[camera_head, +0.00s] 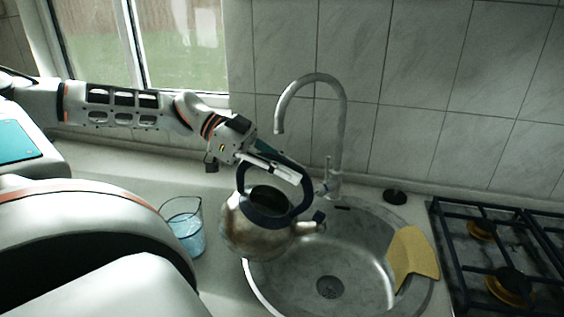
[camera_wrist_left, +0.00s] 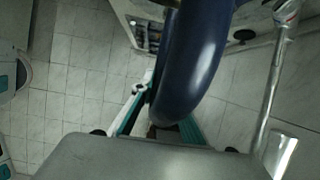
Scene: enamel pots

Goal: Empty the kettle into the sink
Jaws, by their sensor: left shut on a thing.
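The kettle (camera_head: 252,228) is a worn metal pot with a dark blue handle and an open top. My left gripper (camera_head: 290,172) is shut on the kettle's handle, which fills the middle of the left wrist view (camera_wrist_left: 192,60). The kettle hangs tilted over the left rim of the sink (camera_head: 345,262), with its short spout to the right, above the basin. No stream of water shows at the spout. The kettle's contents cannot be made out. My right gripper is not in view.
A curved metal faucet (camera_head: 341,120) stands behind the sink, close to the kettle. A glass jug of bluish liquid (camera_head: 187,232) stands left of the kettle. A yellow cloth (camera_head: 412,256) hangs over the sink's right rim. A gas stove (camera_head: 500,250) is at the right.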

